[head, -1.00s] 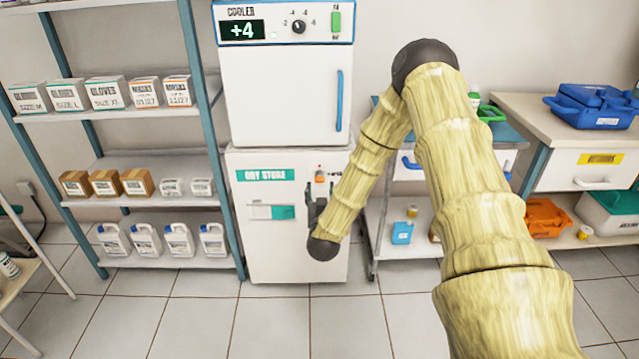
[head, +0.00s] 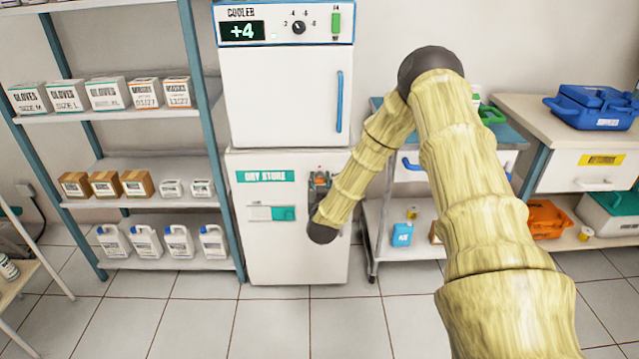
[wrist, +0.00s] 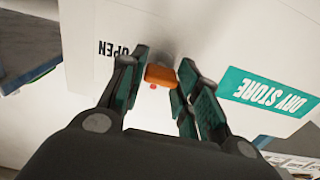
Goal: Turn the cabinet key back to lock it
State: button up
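The orange cabinet key (wrist: 161,76) sits in the door of the white DRY STORE cabinet (head: 265,240). In the wrist view it lies between the two fingertips of my gripper (wrist: 162,78), with a finger on each side. The fingers are apart and look open around the key; I cannot tell whether either touches it. A small red spot (wrist: 153,87) shows just below the key. The cabinet door looks closed.
The word OPEN (wrist: 114,48) is printed on the door near the key. The white cooler (head: 280,90) stands on top of the cabinet. A shelf rack (head: 150,115) is close on the left and a trolley (head: 372,230) on the right. The floor in front is clear.

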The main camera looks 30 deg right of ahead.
jog(key=c, duration=0.4)
jog(key=shift+a+n+p, duration=0.1)
jog(key=shift+n+p, duration=0.2)
jog(key=n+p, duration=0.2)
jog(key=n, duration=0.1)
jog(key=shift+a+r, duration=0.1)
jog(key=shift+r, duration=0.05)
jog(key=n+p, duration=0.2)
jog(key=n, duration=0.3)
jog(key=shift+w, duration=0.1)
jog(key=n, duration=0.4)
jog(key=shift+a+f+n, duration=0.1)
jog(key=shift+f+n, duration=0.2)
jog(key=n, duration=0.4)
jog(key=shift+f+n+b, duration=0.1)
jog(key=shift+n+b, duration=0.2)
jog(key=shift+b, duration=0.1)
